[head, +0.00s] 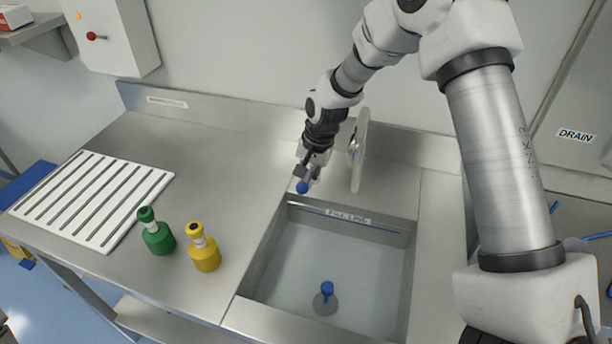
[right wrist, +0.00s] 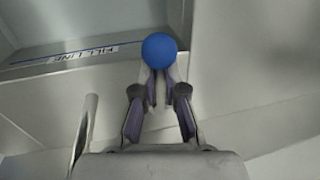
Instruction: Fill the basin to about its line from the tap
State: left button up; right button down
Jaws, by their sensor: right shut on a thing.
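The steel basin (head: 259,262) is sunk in the bench. A "FILL LINE" label (head: 347,216) and a thin blue line mark its back wall; the label also shows in the right wrist view (right wrist: 84,56). A blue plug (head: 327,289) stands upright on the basin floor. Its inside looks pale grey, and I cannot tell the water level. The steel tap (head: 358,150) rises behind the basin. My right gripper (head: 308,176) is shut on a blue ball knob (head: 302,187) left of the tap, seen at the fingertips in the right wrist view (right wrist: 159,50). My left gripper is out of view.
A green bottle (head: 158,238) and a yellow bottle (head: 205,257) stand on the bench left of the basin. A white slotted rack (head: 92,200) lies at the far left. A "DRAIN" sign (head: 576,135) is at the right. My right arm crosses above the bench's right side.

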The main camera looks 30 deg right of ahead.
jog(key=shift+s+f, duration=0.35)
jog(key=c, duration=1.2)
grip_release()
jog(key=shift+w, duration=0.1)
jog(key=shift+a+r, duration=0.15)
jog(key=shift+r, duration=0.2)
jog(key=r, duration=0.3)
jog(key=s+d+r, duration=0.1)
jog(key=r, duration=0.7)
jog(key=shift+s+d+r, duration=0.15)
jog(key=shift+s+d, duration=0.1)
jog(key=shift+d, duration=0.05)
